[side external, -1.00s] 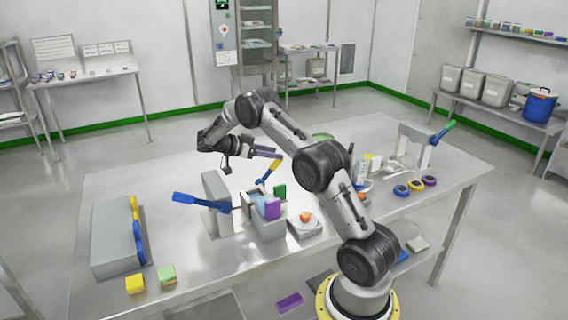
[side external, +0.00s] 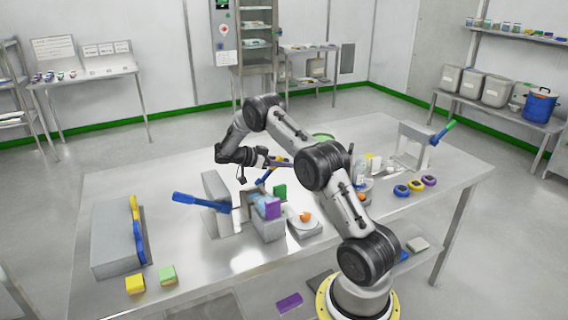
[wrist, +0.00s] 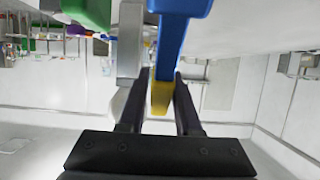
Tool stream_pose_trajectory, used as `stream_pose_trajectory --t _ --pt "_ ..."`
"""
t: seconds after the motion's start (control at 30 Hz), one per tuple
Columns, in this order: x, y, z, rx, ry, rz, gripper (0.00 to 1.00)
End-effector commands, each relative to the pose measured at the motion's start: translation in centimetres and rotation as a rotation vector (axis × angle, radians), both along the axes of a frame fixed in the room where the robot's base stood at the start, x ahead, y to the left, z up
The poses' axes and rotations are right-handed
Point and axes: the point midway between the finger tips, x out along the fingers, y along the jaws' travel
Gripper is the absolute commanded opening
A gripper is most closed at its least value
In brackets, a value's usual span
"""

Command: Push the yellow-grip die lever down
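The die lever with a blue shaft (side external: 264,176) and yellow grip (side external: 279,159) rises from a small grey device (side external: 267,228) mid-table. In the wrist view the blue shaft (wrist: 172,40) comes in from the top, and its yellow grip (wrist: 161,98) sits between my two fingers. My gripper (side external: 276,163) is at the raised end of the lever. In the wrist view my gripper (wrist: 161,88) has one finger on each side of the grip, with narrow gaps showing, so it looks open around it. Any light contact is hard to tell.
A blue-handled lever (side external: 200,202) juts left of the device. A purple block (side external: 273,208) and a green block (side external: 280,191) are close by. A scale (side external: 304,227) with an orange item stands to the right. A grey case (side external: 112,240) is at left; the front table is fairly clear.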

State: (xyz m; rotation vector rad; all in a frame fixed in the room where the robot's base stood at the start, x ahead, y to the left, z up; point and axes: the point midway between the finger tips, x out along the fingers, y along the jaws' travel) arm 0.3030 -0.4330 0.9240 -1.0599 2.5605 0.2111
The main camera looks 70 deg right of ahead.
Motion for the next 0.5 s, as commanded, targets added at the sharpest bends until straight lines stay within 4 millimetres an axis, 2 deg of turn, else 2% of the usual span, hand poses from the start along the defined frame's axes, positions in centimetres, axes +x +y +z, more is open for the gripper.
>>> stream_pose_trajectory --t 0.03,0.17,0.5 --pt "0.01 0.01 0.02 0.000 0.000 0.000 0.22" --pt "0.02 0.02 0.02 0.000 0.000 0.000 0.00" --pt "0.03 0.02 0.04 0.000 0.000 0.000 0.00"
